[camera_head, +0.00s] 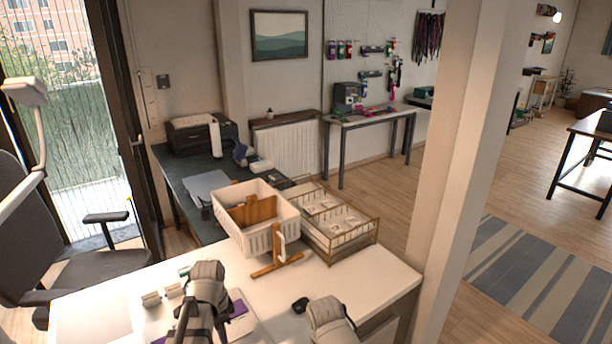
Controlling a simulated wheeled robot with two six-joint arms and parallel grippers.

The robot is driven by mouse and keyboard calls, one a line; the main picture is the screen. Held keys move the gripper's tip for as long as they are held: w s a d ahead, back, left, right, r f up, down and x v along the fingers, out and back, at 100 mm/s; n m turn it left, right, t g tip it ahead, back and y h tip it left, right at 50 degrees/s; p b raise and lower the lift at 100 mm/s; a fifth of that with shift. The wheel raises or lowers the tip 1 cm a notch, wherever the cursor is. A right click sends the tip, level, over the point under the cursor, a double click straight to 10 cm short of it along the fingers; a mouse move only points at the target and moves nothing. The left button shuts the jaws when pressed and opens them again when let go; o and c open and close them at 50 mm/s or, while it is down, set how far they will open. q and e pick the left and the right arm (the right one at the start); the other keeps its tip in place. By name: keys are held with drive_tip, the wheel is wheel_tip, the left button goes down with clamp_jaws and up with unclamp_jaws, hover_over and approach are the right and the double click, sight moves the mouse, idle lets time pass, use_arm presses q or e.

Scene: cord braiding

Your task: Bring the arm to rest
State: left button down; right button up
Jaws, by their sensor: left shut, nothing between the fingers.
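My left gripper (190,318) is low in the head view, over the near part of the white table (375,283). It is shut with nothing held, and its fingertips are hard to make out. A pale board (248,325) with a purple piece (238,309) lies beneath and beside it, partly hidden by my arm. A beige link of my right arm (330,318) shows at the bottom edge; the right gripper itself does not show.
A white basket (257,232), a wooden stand (277,262) and a wire tray (345,240) stand at the table's back. Small pale blocks (151,299) lie at left, and a small black object (300,305) near the right arm. A pillar (460,170) rises at right.

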use_arm(q)
drive_tip(key=s+d+n, duration=0.1)
drive_tip(key=s+d, duration=0.1)
drive_tip(key=d, duration=0.1)
drive_tip(key=s+d+n, duration=0.1)
drive_tip(key=s+d, duration=0.1)
drive_tip(key=d, duration=0.1)
drive_tip(key=s+d+n, duration=0.1)
drive_tip(key=s+d, duration=0.1)
drive_tip(key=d, duration=0.2)
drive_tip(key=shift+n+y, duration=0.3)
drive_tip(key=shift+n, duration=0.1)
drive_tip(key=s+d+n, duration=0.3)
drive_tip(key=s+d, duration=0.1)
drive_tip(key=d, duration=0.1)
drive_tip(key=shift+s+d+n+y, duration=0.3)
drive_tip(key=shift+s+d, duration=0.1)
